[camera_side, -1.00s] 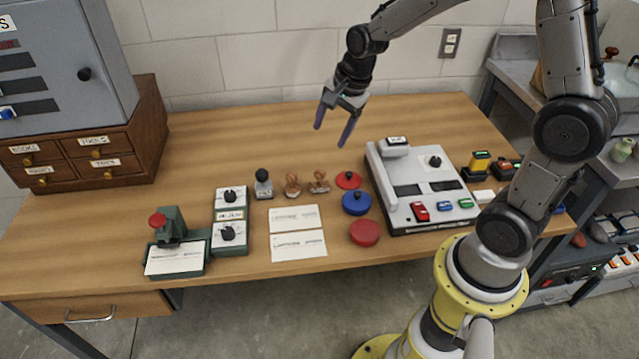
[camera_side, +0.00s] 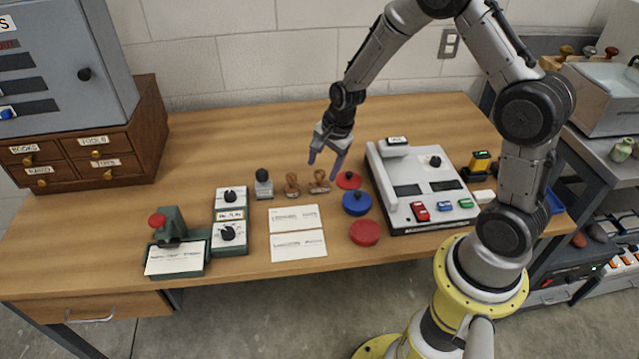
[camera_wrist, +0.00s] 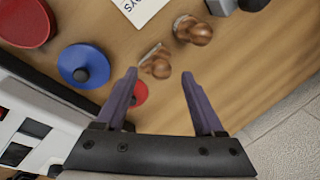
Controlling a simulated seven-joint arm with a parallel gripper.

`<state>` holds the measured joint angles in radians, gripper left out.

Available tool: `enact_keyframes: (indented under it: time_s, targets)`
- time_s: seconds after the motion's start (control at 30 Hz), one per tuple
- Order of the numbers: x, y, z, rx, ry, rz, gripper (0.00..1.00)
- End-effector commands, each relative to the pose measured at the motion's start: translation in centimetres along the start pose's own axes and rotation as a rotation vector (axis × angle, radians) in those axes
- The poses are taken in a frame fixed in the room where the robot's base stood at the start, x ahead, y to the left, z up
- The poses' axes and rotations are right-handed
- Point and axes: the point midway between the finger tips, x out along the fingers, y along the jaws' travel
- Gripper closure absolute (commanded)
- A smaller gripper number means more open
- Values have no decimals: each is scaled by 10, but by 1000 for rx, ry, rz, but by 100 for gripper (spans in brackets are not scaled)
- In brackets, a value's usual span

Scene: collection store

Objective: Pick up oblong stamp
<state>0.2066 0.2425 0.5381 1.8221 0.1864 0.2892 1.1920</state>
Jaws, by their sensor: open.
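Two wooden-handled stamps stand side by side on the table. The right one (camera_side: 319,182), which appears to have the longer, narrow base, shows in the wrist view (camera_wrist: 156,64). The left one (camera_side: 292,185) shows beyond it there (camera_wrist: 193,29). I cannot tell for sure which is the oblong stamp. A black-knobbed stamp (camera_side: 263,185) stands left of them. My gripper (camera_side: 323,168) points down, open and empty, just above and behind the right wooden stamp. In the wrist view, that stamp lies ahead of the gap between my fingertips (camera_wrist: 158,74), not clearly between them.
Close on the right are a small red pad (camera_side: 348,180), a blue pad (camera_side: 357,204) and a larger red pad (camera_side: 364,233). A grey device (camera_side: 400,170) stands farther right. Paper cards (camera_side: 298,246) lie in front of the stamps. The table behind is clear.

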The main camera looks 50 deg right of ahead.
Motion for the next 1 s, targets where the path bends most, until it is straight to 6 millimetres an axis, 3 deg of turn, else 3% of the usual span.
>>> enact_keyframes:
  time_s: [0.2,0.5,0.87,1.0]
  targets:
    - [27,-2,-1,0,0,1,30]
    - [30,-2,-1,0,0,-1,32]
    - [29,-2,-1,0,0,-1,96]
    - [29,-2,-1,0,0,-1,100]
